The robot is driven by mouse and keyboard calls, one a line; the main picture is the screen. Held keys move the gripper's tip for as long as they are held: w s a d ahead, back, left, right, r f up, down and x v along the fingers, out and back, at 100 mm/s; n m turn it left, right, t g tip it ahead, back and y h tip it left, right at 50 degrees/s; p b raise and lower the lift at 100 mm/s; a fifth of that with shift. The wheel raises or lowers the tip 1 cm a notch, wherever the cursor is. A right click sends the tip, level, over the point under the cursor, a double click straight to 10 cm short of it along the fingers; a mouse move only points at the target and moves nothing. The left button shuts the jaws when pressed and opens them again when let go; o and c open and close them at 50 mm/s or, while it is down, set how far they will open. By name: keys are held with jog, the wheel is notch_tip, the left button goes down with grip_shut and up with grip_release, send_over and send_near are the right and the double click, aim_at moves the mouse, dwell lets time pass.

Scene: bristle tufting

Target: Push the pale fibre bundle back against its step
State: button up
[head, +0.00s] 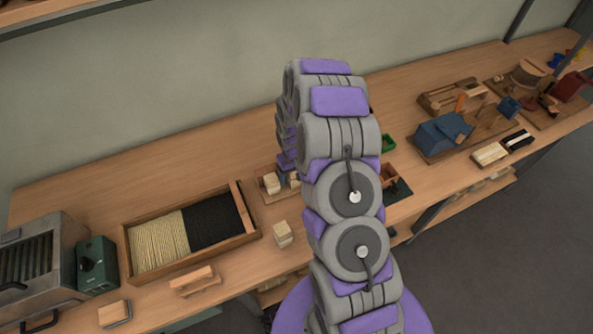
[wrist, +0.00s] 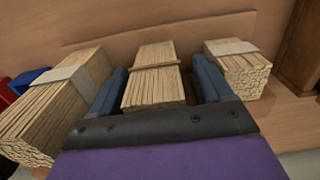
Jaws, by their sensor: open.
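In the wrist view a pale fibre bundle (wrist: 154,88) with a thin band across it lies between the two blue fingers of my gripper (wrist: 158,64). The gripper is open, with one finger on each side of this bundle. I cannot tell whether either finger touches it. A low wooden step or board (wrist: 185,34) runs behind the bundles; whether the middle bundle touches it is unclear. In the head view my arm hides the gripper and middle bundle.
In the wrist view, paper-banded bundles lie at left (wrist: 55,110) and right (wrist: 240,66), close outside the fingers. In the head view, a tray (head: 126,243) of pale and black fibre sits left of my arm. A loose pale block (head: 283,234) stands near it on the bench.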

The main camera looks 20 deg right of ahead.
jog(key=shift+a, duration=0.4)
jog(key=shift+c, duration=0.9)
jog(key=shift+d, duration=0.9)
jog(key=c, duration=0.6)
jog(key=shift+a, duration=0.3)
jog(key=c, duration=0.3)
jog(key=o, duration=0.9)
jog(key=shift+a, duration=0.4)
jog(key=shift+o, duration=1.3)
jog(key=shift+d, duration=0.5)
jog(key=shift+r, duration=0.25)
notch_tip(320, 180, up, 17)
jog(key=p, duration=0.2)
jog(key=shift+f, duration=0.15)
